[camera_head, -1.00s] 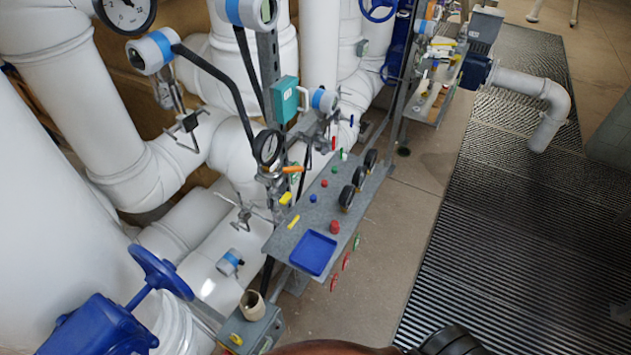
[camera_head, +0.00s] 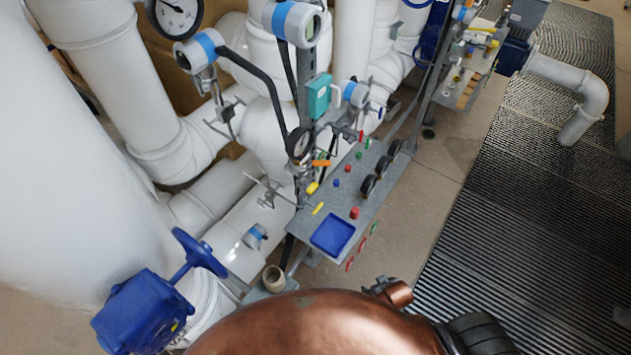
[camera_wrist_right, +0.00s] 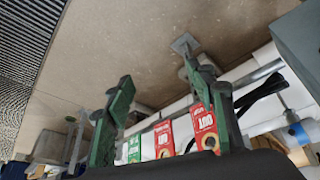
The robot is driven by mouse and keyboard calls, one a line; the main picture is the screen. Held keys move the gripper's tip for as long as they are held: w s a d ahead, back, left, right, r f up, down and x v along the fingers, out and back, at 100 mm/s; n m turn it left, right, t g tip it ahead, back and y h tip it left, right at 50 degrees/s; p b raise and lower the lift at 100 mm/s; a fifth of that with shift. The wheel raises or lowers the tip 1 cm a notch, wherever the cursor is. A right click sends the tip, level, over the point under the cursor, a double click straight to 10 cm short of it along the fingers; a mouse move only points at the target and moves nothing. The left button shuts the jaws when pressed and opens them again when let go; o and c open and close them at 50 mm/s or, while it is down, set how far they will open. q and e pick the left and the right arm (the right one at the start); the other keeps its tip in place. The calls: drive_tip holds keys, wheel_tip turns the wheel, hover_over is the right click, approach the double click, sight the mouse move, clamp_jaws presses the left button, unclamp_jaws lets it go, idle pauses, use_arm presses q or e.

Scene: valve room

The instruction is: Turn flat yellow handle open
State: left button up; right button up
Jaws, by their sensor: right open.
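Two small yellow handles show on the grey panel (camera_head: 377,192) in the head view: an upper one (camera_head: 313,188) by the orange lever and a flat, thin one (camera_head: 318,208) lying below it. I cannot tell for sure which is the task's handle. My right gripper (camera_head: 380,285) is partly hidden behind my copper-coloured arm, below and right of the panel, apart from both handles. In the right wrist view its green fingers (camera_wrist_right: 168,85) are spread with nothing between them; red and green tags show beyond. My left gripper is not seen.
The panel also carries a blue tray (camera_head: 332,235), a red knob (camera_head: 355,213) and black round gauges or knobs. Tags (camera_head: 363,243) hang from its front edge. A blue handwheel (camera_head: 200,252) is at left. Open floor and dark grating (camera_head: 510,200) lie to the right.

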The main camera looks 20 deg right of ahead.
drive_tip(key=w+a+r+t+p, duration=0.1)
drive_tip(key=w+r+t+p, duration=0.1)
drive_tip(key=w+r, duration=0.5)
drive_tip(key=n+t+y+p, duration=0.4)
drive_tip(key=n+t+y, duration=0.25)
drive_tip(key=y, duration=0.45)
approach(315, 189)
drive_tip(key=x, duration=0.4)
drive_tip(key=shift+t, duration=0.45)
drive_tip(key=p+x, duration=0.1)
drive_tip(key=x, duration=0.4)
drive_tip(key=shift+w+a+f, duration=0.1)
drive_tip(key=shift+w+a, duration=0.1)
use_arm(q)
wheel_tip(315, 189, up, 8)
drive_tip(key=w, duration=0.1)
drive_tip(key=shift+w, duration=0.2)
use_arm(e)
drive_tip(key=shift+w+a+f, duration=0.1)
drive_tip(key=shift+w+a, duration=0.35)
drive_tip(key=shift+w, duration=0.1)
drive_tip(key=shift+c, duration=0.2)
drive_tip(key=c, duration=1.1)
